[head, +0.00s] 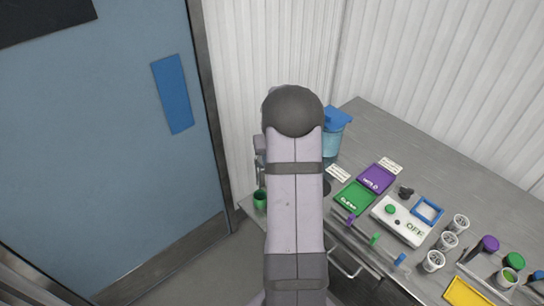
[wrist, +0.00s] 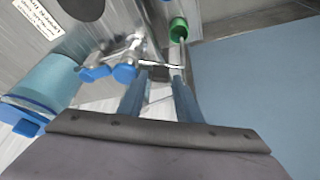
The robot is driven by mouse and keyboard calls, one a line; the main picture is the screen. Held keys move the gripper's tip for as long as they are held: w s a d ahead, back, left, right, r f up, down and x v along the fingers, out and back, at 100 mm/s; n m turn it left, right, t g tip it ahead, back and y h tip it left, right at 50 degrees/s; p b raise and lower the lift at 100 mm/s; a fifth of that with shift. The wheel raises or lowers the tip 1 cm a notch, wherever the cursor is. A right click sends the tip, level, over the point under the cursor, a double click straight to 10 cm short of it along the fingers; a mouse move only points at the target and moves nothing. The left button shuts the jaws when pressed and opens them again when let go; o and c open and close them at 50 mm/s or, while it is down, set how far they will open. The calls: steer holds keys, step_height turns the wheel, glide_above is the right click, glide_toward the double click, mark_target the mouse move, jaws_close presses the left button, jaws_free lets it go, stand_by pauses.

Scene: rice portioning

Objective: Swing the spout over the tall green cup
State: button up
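The green cup (head: 260,199) shows left of my arm in the head view, at the left end of the counter. In the wrist view the green cup (wrist: 179,27) is at the top, beyond my fingertips. A metal spout assembly (wrist: 128,55) with two blue knobs (wrist: 124,73) lies left of my fingers; a thin bar runs from it toward the right finger. My gripper (wrist: 159,72) has its two fingers apart, with a dark block (wrist: 159,75) between or just beyond the tips. I cannot tell whether they press on it. My arm hides the spout in the head view.
A blue-lidded container (head: 334,130) stands behind my arm. The grey counter (head: 385,125) carries green (head: 354,198) and purple (head: 376,179) trays, a white switch box (head: 402,220) reading OFF, and several small cups. A blue door (head: 90,150) is at left.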

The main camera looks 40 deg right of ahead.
steer(key=shift+w+f, duration=0.15)
steer(key=shift+f, duration=0.2)
jaws_close()
steer(key=shift+w+r+p, duration=0.1)
steer(key=shift+p, duration=0.45)
steer(key=shift+d+m+p, duration=0.1)
steer(key=shift+m+p, duration=0.2)
steer(key=shift+m, duration=0.2)
steer(key=shift+w+d+m+p, duration=0.1)
steer(key=shift+w+m+p, duration=0.15)
steer(key=shift+m+p, duration=0.05)
steer(key=shift+h, duration=0.3)
